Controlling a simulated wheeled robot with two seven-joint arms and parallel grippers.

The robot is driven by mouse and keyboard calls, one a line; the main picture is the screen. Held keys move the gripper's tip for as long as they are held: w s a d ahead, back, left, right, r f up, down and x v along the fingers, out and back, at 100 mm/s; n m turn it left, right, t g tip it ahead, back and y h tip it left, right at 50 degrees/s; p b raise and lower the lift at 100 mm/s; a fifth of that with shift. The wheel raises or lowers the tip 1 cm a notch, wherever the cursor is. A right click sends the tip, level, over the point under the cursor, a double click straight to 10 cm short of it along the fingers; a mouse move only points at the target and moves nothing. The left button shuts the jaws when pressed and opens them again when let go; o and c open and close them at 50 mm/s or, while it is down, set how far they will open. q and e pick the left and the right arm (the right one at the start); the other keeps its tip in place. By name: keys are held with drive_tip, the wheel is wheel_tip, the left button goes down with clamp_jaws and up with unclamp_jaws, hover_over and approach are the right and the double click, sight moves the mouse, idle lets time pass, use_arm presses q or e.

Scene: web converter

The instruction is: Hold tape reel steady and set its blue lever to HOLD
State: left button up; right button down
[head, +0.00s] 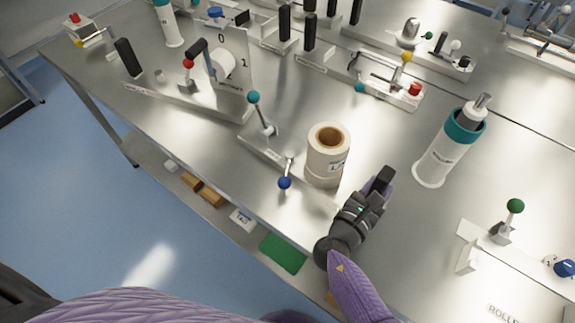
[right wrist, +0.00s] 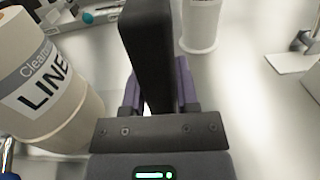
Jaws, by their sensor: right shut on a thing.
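The tape reel (head: 328,160), a cream roll with a brown core and a label, stands upright on a metal base (head: 265,150) near the table's front edge. The label in the right wrist view (right wrist: 45,88) reads in part "LINE". The lever with a blue knob (head: 284,183) is just left of the reel, its knob pointing toward the front edge. A second lever with a teal knob (head: 253,97) is farther left. My right gripper (head: 376,190) is right of the reel, apart from it, shut on a black upright handle (right wrist: 147,50). The handle's foot is hidden. My left gripper is out of view.
A white bottle with a teal collar (head: 447,145) stands right of my right gripper. A green-knobbed lever (head: 515,206) is at the far right. Several fixtures with levers and black handles (head: 310,30) fill the back. Bare metal lies in front of the bottle.

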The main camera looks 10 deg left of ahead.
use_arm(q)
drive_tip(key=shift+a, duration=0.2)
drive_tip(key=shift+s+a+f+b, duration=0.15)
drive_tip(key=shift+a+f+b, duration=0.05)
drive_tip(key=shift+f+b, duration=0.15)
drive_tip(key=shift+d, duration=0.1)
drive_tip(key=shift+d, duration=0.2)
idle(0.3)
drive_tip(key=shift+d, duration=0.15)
